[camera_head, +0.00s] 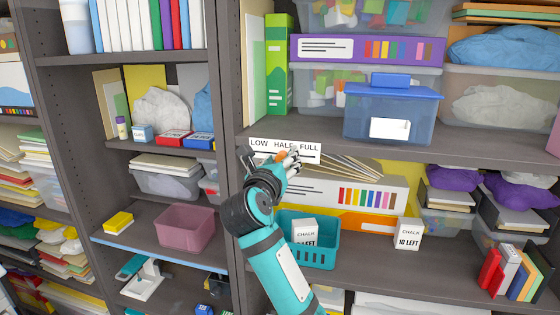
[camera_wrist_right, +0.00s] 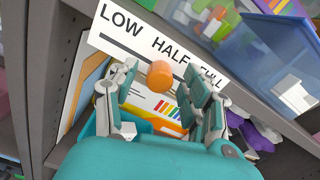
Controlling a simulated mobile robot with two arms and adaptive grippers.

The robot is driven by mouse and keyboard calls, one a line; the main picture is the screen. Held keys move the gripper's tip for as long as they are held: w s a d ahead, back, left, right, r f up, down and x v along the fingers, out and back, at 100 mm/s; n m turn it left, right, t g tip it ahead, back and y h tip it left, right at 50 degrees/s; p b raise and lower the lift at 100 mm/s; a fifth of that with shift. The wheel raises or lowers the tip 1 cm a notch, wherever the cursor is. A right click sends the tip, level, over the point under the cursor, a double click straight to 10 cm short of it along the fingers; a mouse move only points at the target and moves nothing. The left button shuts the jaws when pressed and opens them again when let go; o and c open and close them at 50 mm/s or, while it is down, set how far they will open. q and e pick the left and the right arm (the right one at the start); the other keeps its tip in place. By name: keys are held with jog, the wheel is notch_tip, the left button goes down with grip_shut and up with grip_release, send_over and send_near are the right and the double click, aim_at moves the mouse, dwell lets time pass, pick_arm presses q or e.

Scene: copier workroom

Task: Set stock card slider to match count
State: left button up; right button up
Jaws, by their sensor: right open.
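The white stock card (camera_head: 258,151) is on the shelf edge and reads LOW, HALF, FULL above a black line. It fills the top of the right wrist view (camera_wrist_right: 130,30). Its orange slider (camera_wrist_right: 160,75) sits below HALF; in the head view the slider (camera_head: 282,156) is partly covered. My right gripper (camera_head: 289,160) is at the card. In the wrist view its open fingers (camera_wrist_right: 157,92) stand either side of the slider, with gaps visible. A white chalk box (camera_head: 303,228) stands in a teal bin (camera_head: 325,250); its count is partly hidden. Another chalk box (camera_head: 408,233) reads 10 LEFT.
A blue lidded container (camera_head: 390,112) stands on the shelf above the card. Thin sticks (camera_head: 350,168) and a white binder (camera_head: 388,185) with coloured stripes lie behind and below it. An upright shelf panel (camera_head: 229,70) is left of my right arm. Bare shelf shows near the second chalk box.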

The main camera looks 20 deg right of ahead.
jog(key=shift+s+a, duration=0.2)
jog(key=v, duration=0.7)
